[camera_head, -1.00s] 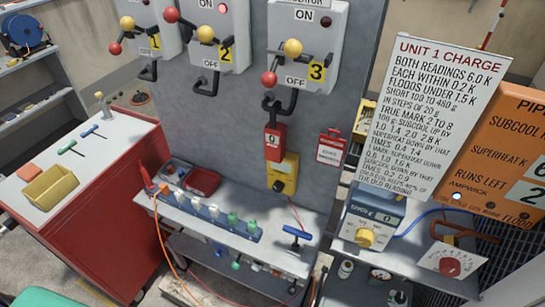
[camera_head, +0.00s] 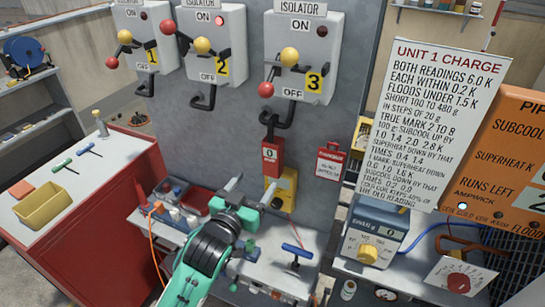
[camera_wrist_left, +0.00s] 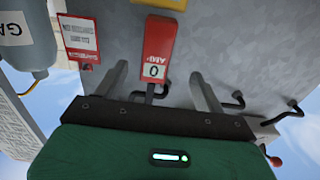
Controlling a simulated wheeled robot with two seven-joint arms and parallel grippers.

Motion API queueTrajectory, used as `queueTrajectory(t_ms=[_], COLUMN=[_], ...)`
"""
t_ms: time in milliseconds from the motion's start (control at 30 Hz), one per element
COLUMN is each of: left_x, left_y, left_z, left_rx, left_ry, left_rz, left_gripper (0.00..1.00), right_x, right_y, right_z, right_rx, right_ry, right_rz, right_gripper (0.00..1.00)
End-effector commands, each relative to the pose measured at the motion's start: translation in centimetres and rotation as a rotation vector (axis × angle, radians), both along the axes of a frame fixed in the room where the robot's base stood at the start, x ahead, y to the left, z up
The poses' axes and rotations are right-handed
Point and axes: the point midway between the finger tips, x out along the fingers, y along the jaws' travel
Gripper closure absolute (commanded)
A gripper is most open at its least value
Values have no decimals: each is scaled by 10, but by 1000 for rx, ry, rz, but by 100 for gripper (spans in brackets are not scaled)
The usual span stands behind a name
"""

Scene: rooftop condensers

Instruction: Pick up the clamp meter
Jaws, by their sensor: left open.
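The clamp meter (camera_head: 271,154) is red with a small white display reading 0. It hangs upright on the grey panel below isolator 3, its dark jaw by the black cable; whether the jaw closes around it I cannot tell. In the left wrist view the clamp meter (camera_wrist_left: 157,48) appears upside down, beyond and between my fingers. My left gripper (camera_head: 250,188) is open and empty, below and a little left of the meter, in front of the panel. It also shows in the left wrist view (camera_wrist_left: 158,70). My right gripper is out of view.
A yellow box (camera_head: 281,189) is just below the meter, and a red tag (camera_head: 329,162) hangs to its right. Isolators with protruding handles are above. A shelf (camera_head: 270,270) with tools is below. The charge sign (camera_head: 440,125) stands at right.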

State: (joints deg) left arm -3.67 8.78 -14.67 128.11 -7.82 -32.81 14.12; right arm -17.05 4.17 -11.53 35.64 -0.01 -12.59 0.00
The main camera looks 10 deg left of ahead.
Motion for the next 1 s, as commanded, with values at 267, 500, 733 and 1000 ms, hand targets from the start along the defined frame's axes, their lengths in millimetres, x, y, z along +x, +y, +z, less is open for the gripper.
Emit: queueTrajectory(t_ms=[267, 500, 733, 1000], left_x=[53, 72, 94, 120], left_y=[-11, -15, -22, -28], left_z=[2, -1, 1, -3], left_rx=[1, 1, 1, 1], left_ry=[3, 5, 6, 5], left_rz=[1, 1, 1, 1], left_gripper=[29, 29, 29, 29], right_x=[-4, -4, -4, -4], right_y=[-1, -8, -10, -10], right_z=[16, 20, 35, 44], right_rx=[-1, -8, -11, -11], right_ry=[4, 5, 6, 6], right_rz=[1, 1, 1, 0], right_gripper=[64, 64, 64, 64])
